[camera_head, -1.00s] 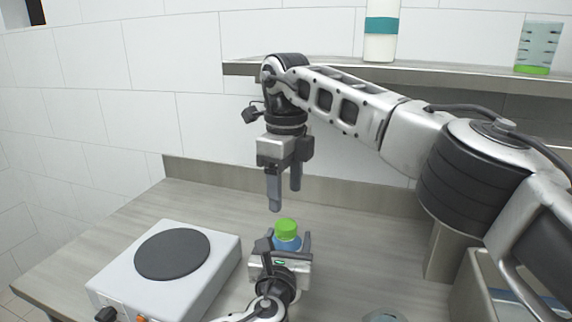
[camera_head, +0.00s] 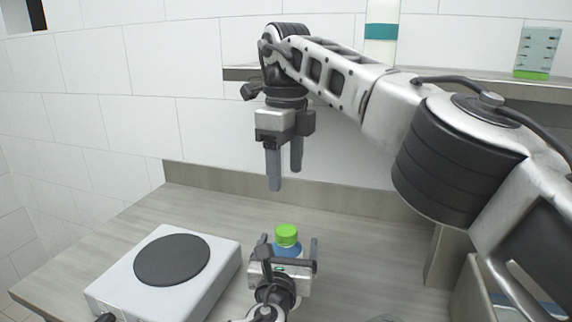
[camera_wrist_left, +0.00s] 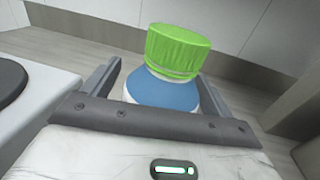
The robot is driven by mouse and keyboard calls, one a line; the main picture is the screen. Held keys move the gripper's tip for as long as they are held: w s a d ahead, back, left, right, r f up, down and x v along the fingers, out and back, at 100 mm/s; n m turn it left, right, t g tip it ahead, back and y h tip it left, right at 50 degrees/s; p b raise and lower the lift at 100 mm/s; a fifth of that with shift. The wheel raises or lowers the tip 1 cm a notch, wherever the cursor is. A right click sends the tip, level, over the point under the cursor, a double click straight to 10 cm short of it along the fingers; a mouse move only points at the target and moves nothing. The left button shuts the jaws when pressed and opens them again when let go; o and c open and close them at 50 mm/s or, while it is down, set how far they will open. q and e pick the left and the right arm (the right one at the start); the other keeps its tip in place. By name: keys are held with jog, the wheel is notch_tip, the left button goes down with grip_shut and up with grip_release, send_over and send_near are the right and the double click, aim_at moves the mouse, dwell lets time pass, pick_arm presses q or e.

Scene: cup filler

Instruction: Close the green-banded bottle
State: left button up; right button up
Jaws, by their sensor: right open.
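A bottle with a blue shoulder (camera_head: 290,249) stands upright on the counter. A green cap (camera_head: 287,234) sits on its top. In the left wrist view the cap (camera_wrist_left: 177,50) covers the neck above the blue shoulder (camera_wrist_left: 163,92); no green band shows, as the lower bottle is hidden. My left gripper (camera_head: 289,246) is open around the bottle, one finger on each side, with a visible gap to the right finger in the head view. My right gripper (camera_head: 285,180) is open and empty, pointing down, well above the cap and a little behind or left of it.
A white hot plate (camera_head: 205,284) with a dark disc stands left of the bottle. A shelf (camera_head: 520,91) at the back holds a white bottle with a teal band (camera_head: 381,31) and a clear graduated container with a green base (camera_head: 537,52). The counter (camera_head: 200,205) behind the bottle is clear.

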pick_arm(q)
jog(key=s+a+b, duration=0.1)
jog(key=s+a, duration=0.1)
jog(key=s, duration=1.3)
jog(key=shift+s+a, duration=0.3)
jog(key=shift+s, duration=0.1)
